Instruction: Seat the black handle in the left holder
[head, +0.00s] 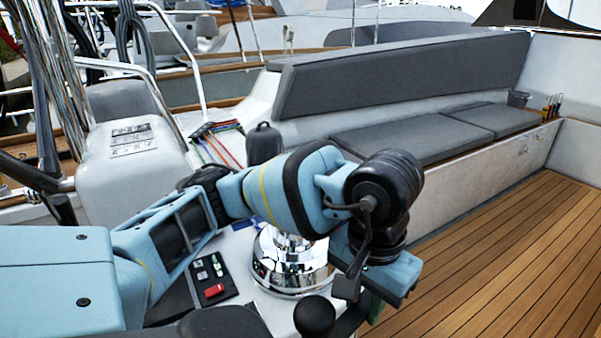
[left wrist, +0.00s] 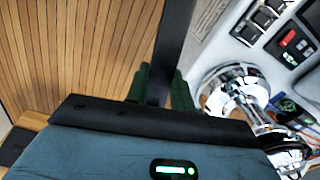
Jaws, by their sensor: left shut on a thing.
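My left gripper (head: 376,306) reaches down at the lower middle of the head view, beside the console, its fingers mostly hidden by my own wrist. In the left wrist view, its green fingers (left wrist: 160,90) are shut on the black handle (left wrist: 174,45), a straight dark bar running up out of the picture. The handle's far end is cut off there. I cannot pick out the left holder in either view.
A chrome winch (head: 290,268) stands on the white console just left of my gripper; it also shows in the left wrist view (left wrist: 235,85). A switch panel with a red switch (head: 214,291) and a black round knob (head: 314,316) are close by. The teak floor (head: 510,250) is clear.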

